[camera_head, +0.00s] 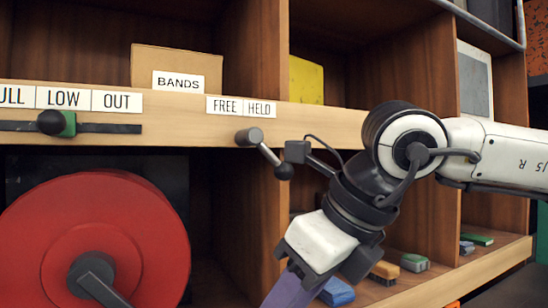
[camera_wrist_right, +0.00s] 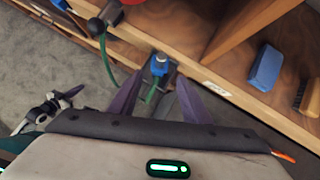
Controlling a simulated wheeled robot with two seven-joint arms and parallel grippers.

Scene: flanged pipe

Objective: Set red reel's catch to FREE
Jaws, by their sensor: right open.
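The red reel (camera_head: 110,235) fills the lower left of the head view, with a dark grey crank or hub at its middle. The catch lever (camera_head: 266,153) is on the shelf edge under the FREE (camera_head: 224,105) and HELD (camera_head: 260,108) labels. It slants from its grey pivot at upper left to a dark ball knob at lower right, below HELD. My right gripper (camera_wrist_right: 157,98) is open, below and right of the lever, pointing down and away from it. Its fingertips are cut off in the head view. What looks like my left gripper (camera_wrist_right: 62,98) shows small in the wrist view.
A blue fitting (camera_wrist_right: 159,66) with a green strap shows between my right fingers; contact is unclear. A slider (camera_head: 58,123) sits left of the catch. A BANDS box (camera_head: 175,72) stands above. Blocks and a brush (camera_wrist_right: 311,96) lie on the lower shelf at right.

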